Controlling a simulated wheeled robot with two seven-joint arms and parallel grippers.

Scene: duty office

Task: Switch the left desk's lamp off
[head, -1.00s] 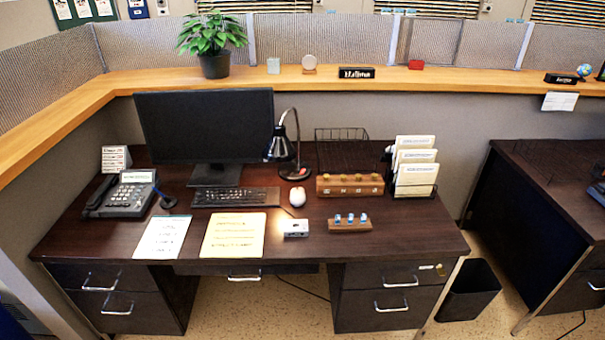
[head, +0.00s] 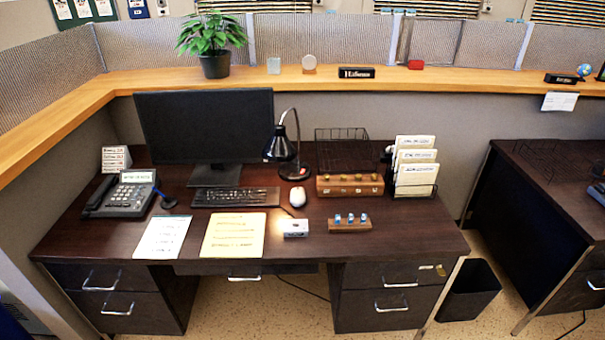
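The left desk (head: 380,238) is dark brown wood and fills the middle of the head view. Its black gooseneck lamp (head: 279,144) stands right of the monitor, with a round base (head: 294,172) on the desk and its shade tilted down. A bright patch lies on the desk near a small white box (head: 295,228) in front of the lamp, so the lamp looks lit. I cannot make out what is on the top of the white box. Neither of my grippers is in view.
A bin (head: 468,292) stands on the floor between this desk and another desk (head: 560,190).

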